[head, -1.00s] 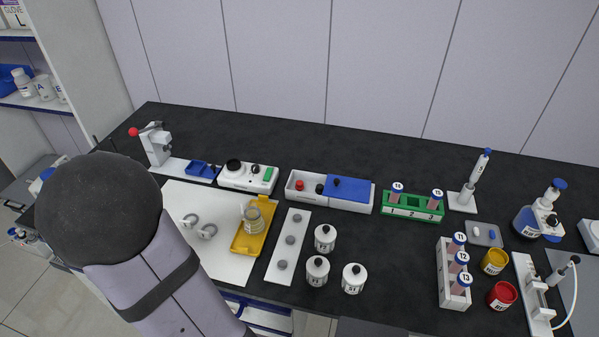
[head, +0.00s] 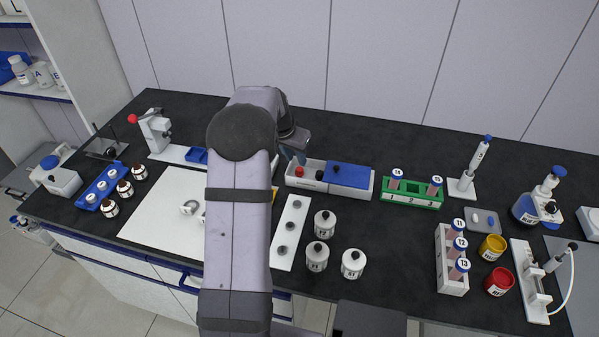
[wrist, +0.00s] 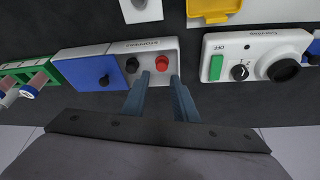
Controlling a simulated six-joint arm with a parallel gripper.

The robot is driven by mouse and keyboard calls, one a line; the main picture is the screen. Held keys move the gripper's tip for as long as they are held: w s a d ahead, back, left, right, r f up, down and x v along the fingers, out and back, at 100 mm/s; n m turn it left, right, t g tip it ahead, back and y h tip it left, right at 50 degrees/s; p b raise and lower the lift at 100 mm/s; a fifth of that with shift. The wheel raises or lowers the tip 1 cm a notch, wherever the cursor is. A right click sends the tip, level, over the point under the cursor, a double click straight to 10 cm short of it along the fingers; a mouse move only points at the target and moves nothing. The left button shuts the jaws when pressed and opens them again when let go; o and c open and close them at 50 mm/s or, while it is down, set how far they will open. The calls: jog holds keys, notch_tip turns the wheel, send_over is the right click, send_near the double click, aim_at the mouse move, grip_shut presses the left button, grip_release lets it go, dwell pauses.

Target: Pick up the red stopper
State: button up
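The red stopper (head: 299,171) sits in the open left part of a white stopper box, beside a black stopper (head: 320,175). In the wrist view the red stopper (wrist: 162,63) stands upright in the box, just beyond and between my fingertips, with the black stopper (wrist: 132,65) to its left. My gripper (wrist: 162,80) is open and empty, its two blue-grey fingers spread at the box's near edge in that view. In the head view my gripper (head: 295,157) is beside the box, at its back left, partly hidden by the wrist.
A blue lid (head: 348,176) covers the box's right part. A white device with a dial and green switch (wrist: 258,58) stands close beside the box. A green tube rack (head: 412,199) and several white bottles (head: 325,224) are nearby.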

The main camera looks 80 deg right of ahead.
aim_at(299, 169)
jog(key=shift+w+p+x, duration=0.2)
jog(key=shift+p+x, duration=1.6)
jog(key=shift+x, duration=1.85)
jog(key=c, duration=0.6)
